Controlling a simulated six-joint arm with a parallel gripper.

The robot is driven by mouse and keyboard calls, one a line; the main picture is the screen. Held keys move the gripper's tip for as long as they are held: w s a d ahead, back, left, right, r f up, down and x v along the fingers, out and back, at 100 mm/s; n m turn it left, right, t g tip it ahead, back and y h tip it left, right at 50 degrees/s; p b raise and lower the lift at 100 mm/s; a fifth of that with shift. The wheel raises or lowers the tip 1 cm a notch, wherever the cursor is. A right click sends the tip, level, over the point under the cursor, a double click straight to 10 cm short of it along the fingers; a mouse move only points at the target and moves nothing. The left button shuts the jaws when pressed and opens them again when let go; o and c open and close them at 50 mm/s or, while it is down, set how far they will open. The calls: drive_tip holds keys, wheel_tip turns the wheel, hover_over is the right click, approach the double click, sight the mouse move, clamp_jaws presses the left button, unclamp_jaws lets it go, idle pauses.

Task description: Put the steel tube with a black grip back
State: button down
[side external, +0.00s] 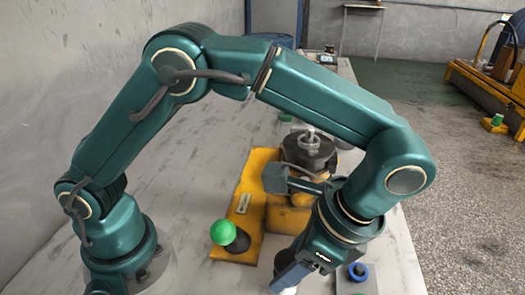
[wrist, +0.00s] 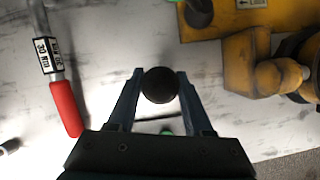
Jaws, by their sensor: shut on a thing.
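The black grip (wrist: 159,85) of the steel tube shows as a dark round end between my gripper's fingers in the wrist view. My gripper (wrist: 160,98) is shut on it, one finger on each side. The steel part of the tube is hidden below the grip in this view. In the side external view my gripper (side external: 290,276) points down at the bottom edge, over the near part of the table.
A tool with a red handle (wrist: 66,108) and a "30 Nm" label lies left of my gripper. The yellow motor fixture (side external: 240,205) with a green knob (side external: 223,232) stands behind. Pale table (wrist: 105,40) is bare between tool and fixture.

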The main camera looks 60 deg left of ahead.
drive_tip(key=shift+f, duration=2.05)
drive_tip(key=shift+c, duration=1.5)
unclamp_jaws()
drive_tip(key=shift+f, duration=0.15)
drive_tip(key=v, duration=0.7)
drive_tip(key=a+r+n+t+h, duration=0.3)
drive_tip(key=a+r+n, duration=0.2)
drive_tip(key=a+r, duration=0.35)
drive_tip(key=s+a+f+n+t+h, duration=0.1)
drive_tip(key=s+a+n+t, duration=0.3)
drive_tip(key=a, duration=0.4)
drive_tip(key=f+n+t, duration=0.1)
drive_tip(key=n, duration=0.1)
drive_tip(key=shift+s+f+n, duration=0.2)
drive_tip(key=shift+s+n, duration=0.1)
drive_tip(key=shift+s, duration=0.05)
